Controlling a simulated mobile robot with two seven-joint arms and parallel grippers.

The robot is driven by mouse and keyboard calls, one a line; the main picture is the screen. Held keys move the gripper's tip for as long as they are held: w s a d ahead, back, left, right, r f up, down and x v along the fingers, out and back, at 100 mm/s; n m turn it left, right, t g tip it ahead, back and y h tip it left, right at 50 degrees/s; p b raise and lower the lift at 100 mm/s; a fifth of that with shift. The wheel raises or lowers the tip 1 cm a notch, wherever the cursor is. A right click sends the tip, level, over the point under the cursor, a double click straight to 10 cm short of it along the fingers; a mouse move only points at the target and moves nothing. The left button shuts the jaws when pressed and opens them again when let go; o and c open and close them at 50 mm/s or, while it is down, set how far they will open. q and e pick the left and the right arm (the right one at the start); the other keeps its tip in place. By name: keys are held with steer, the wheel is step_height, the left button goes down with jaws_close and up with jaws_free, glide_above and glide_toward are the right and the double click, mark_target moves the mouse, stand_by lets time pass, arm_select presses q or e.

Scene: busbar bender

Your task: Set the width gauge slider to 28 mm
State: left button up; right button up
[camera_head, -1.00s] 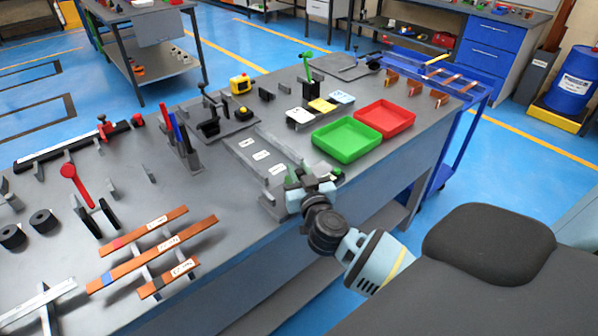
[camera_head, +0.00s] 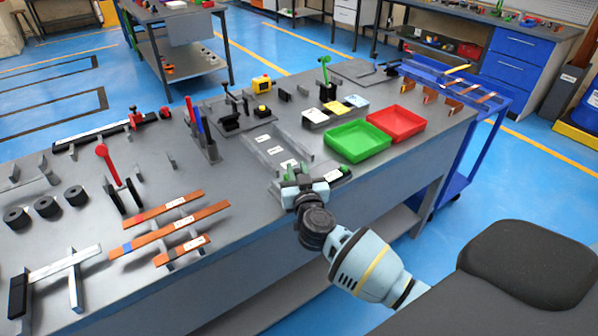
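My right gripper (camera_head: 306,186) is at the front edge of the workbench, over the near end of a grey plate with several white labels (camera_head: 277,151). I cannot tell for sure whether this plate is the width gauge. A small green part (camera_head: 289,168) shows just beyond the gripper, and a dark piece with some green (camera_head: 339,175) lies to its right. The wrist hides the fingertips, so I cannot see whether they are open, shut or touching anything. No slider or scale reading can be made out. My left gripper is not in view.
A green tray (camera_head: 357,152) and a red tray (camera_head: 396,135) stand right of the plate. Copper bars (camera_head: 168,229) on supports, black rollers (camera_head: 46,206) and a red-handled lever (camera_head: 104,152) are at left. Upright red and blue pieces (camera_head: 199,127) stand left of the plate.

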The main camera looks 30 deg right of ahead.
steer(key=o, duration=0.4)
steer(key=shift+c, duration=0.2)
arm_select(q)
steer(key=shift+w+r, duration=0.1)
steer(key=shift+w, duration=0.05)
arm_select(e)
steer(key=shift+s, duration=0.1)
